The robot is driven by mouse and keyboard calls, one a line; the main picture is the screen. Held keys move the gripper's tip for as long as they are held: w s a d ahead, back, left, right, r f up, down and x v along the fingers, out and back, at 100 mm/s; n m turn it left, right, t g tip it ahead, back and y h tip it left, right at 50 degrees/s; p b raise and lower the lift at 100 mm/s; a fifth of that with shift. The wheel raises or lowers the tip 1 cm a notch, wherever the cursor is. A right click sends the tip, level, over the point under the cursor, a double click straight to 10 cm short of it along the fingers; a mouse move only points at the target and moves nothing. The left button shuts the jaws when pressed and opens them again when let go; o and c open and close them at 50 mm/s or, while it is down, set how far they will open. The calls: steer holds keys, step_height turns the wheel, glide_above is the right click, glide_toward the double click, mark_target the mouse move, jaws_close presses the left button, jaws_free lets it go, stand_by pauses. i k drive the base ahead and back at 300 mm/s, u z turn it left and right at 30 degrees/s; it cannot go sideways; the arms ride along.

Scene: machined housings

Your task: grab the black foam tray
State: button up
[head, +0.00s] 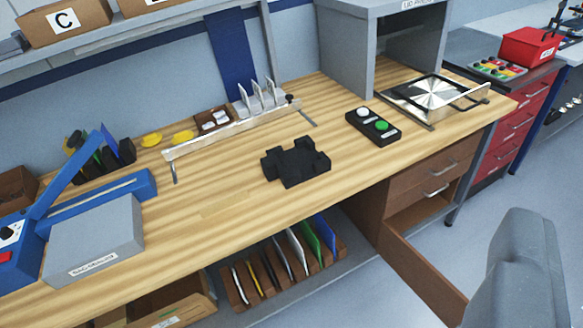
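The black foam tray (296,162) lies on the wooden workbench, near the middle of the view. It is a blocky black piece with raised corners and notches, and it sits flat with bare wood around it. No gripper fingers show in the head view. A grey rounded part of my own body stands at the lower right, well apart from the tray. Nothing covers the tray.
A black box with a white and a green button (374,126) sits right of the tray. A metal rail (232,129) stands behind it. A blue and grey sealing machine (95,235) is at left. An open drawer or door (425,262) juts out below the bench.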

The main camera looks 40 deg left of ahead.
mark_target(301, 163)
steer(key=z, duration=0.5)
steer(key=k, duration=1.1)
steer(key=z, duration=0.05)
steer(key=i, duration=1.65)
steer(key=u, duration=1.15)
steer(key=i, duration=0.7)
steer(key=u, duration=0.3)
